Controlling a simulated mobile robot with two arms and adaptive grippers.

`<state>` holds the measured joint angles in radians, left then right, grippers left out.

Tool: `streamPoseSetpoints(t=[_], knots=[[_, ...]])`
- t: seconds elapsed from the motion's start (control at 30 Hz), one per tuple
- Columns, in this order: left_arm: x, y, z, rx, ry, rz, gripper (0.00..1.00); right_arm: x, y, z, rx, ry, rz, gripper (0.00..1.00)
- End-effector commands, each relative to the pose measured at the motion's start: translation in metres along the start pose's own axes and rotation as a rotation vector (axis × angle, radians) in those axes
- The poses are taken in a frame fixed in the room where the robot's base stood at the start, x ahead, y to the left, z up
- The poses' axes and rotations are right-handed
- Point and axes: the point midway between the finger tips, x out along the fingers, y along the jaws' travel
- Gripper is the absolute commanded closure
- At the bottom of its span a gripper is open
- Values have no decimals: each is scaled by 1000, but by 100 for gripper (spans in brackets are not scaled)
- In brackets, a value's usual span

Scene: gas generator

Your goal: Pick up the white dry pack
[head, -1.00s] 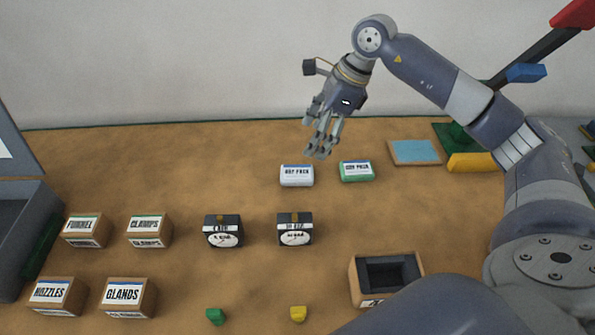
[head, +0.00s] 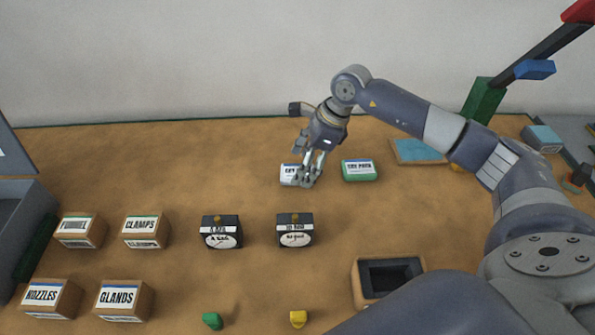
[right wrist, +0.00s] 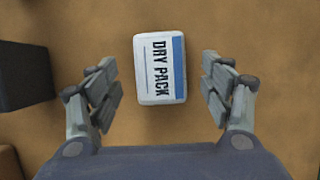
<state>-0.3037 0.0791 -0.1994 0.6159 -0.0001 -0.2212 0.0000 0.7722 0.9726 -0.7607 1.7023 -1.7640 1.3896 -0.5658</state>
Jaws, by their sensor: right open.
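The white dry pack (head: 287,174) lies on the brown table at the back middle, partly hidden by my right gripper in the head view. In the right wrist view the white dry pack (right wrist: 158,70) shows whole, with a blue stripe on one side. My right gripper (head: 306,180) points down at the pack. It is open, and in the right wrist view its fingers (right wrist: 161,92) stand on either side of the pack, apart from it. My left gripper is not in view.
A green dry pack (head: 359,171) lies just right of the white one. Two black gauge boxes (head: 221,232) (head: 295,230) stand in front. Labelled boxes (head: 146,230) are at left, an open box (head: 388,278) at front right. A blue-topped board (head: 418,151) lies further right.

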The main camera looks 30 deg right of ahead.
Motion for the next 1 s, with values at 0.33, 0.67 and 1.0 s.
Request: streamPoseSetpoints(t=[0.33,0.67,1.0], knots=[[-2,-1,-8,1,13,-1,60,18,0,1,-1,-1,-1,27],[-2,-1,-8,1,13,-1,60,17,0,1,-1,-1,-1,74],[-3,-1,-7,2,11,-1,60,15,-1,1,-1,-2,-1,74]])
